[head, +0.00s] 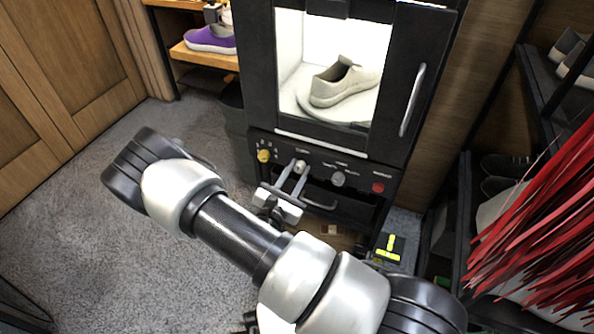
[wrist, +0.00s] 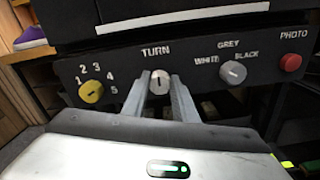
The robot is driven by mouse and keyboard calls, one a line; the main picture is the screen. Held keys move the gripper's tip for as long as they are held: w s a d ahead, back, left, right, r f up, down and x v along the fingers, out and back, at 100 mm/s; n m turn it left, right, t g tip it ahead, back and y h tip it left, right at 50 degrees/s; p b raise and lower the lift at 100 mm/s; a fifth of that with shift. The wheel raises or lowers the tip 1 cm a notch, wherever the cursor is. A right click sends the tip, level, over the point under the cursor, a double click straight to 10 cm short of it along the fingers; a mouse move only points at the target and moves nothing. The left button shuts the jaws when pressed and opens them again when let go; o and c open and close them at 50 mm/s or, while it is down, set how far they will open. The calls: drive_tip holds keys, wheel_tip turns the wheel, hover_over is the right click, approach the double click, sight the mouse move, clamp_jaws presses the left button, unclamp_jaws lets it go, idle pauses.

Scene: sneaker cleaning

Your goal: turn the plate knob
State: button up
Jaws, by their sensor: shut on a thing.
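The plate knob, a small pale grey knob under the word TURN, shows in the wrist view (wrist: 159,83) and in the head view (head: 301,166). It sits on the black control panel (wrist: 130,68) of the cabinet. My gripper (wrist: 160,76) reaches to it with its two grey fingers, one on each side, and is shut on the knob. The knob's white mark looks upright. The plate (head: 364,112) is a pale disc inside the lit cabinet, with a beige sneaker (head: 346,82) on it.
A yellow knob (wrist: 91,91) with numbers 1 to 5 is left of the fingers. A grey knob (wrist: 232,73) and a red PHOTO button (wrist: 290,63) are to the right. A drawer handle (head: 319,205) is below. The cabinet door handle (head: 412,100) is at right.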

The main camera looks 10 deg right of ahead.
drive_tip(key=m, duration=0.6)
drive_tip(key=shift+f, duration=0.1)
drive_tip(key=m, duration=0.6)
drive_tip(key=shift+f, duration=0.1)
drive_tip(key=shift+m, duration=0.3)
drive_tip(key=o, duration=1)
drive_tip(key=shift+o, duration=0.2)
drive_tip(key=shift+s, duration=0.15)
drive_tip(key=p+v, duration=0.2)
drive_tip(key=v, duration=1.5)
drive_tip(key=shift+a, duration=0.1)
